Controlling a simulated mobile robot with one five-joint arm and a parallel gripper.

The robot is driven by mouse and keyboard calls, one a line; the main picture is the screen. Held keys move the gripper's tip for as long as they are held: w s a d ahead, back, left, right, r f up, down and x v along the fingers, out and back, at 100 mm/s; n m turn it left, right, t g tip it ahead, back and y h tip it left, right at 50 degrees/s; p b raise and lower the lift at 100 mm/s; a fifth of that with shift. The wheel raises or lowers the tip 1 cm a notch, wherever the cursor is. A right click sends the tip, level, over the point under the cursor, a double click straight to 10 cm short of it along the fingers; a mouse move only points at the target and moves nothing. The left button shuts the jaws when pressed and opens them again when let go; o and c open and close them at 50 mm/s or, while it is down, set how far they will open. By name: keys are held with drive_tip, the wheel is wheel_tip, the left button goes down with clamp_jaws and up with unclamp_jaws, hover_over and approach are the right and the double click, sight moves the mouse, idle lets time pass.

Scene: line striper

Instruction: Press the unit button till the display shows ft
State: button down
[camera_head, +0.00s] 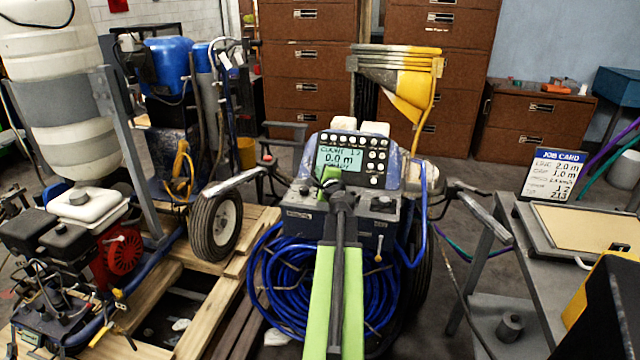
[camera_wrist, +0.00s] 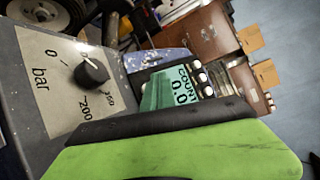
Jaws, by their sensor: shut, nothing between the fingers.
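The striper's control panel (camera_head: 378,139) stands upright at the centre of the head view. Its green display (camera_head: 338,158) reads "COUNT 12" and "0.0 m"; the lowest line is partly covered. Round buttons run above the display and in columns to its right. Their labels are too small to read, so I cannot tell which is the unit button. My gripper (camera_head: 329,183) is shut and empty, just in front of the display's lower edge. I cannot tell whether it touches the panel. The wrist view shows the display (camera_wrist: 176,87) sideways, with several buttons beside it.
A pressure knob (camera_wrist: 92,70) on a bar scale sits below the display. Blue hose (camera_head: 280,290) coils under the panel. A job card (camera_head: 552,176) stands on the grey table (camera_head: 530,240) at the right. A wooden pallet (camera_head: 215,310) lies at the left.

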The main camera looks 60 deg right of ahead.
drive_tip(key=shift+w+d+f+b, duration=0.15)
drive_tip(key=shift+d+f+b, duration=0.15)
drive_tip(key=shift+d+f, duration=0.2)
drive_tip(key=shift+w+d+f+b, duration=0.15)
drive_tip(key=shift+d+f+b, duration=0.1)
drive_tip(key=shift+d+f, duration=0.2)
idle(1.1)
drive_tip(key=shift+w+d+f, duration=0.2)
idle(0.3)
drive_tip(key=shift+b, duration=0.3)
drive_tip(key=shift+d+f+b, duration=0.15)
drive_tip(key=shift+d+b, duration=0.15)
drive_tip(key=shift+b, duration=0.3)
idle(1.0)
drive_tip(key=shift+a+f, duration=0.1)
drive_tip(key=shift+a, duration=0.2)
drive_tip(key=shift+s+a, duration=0.1)
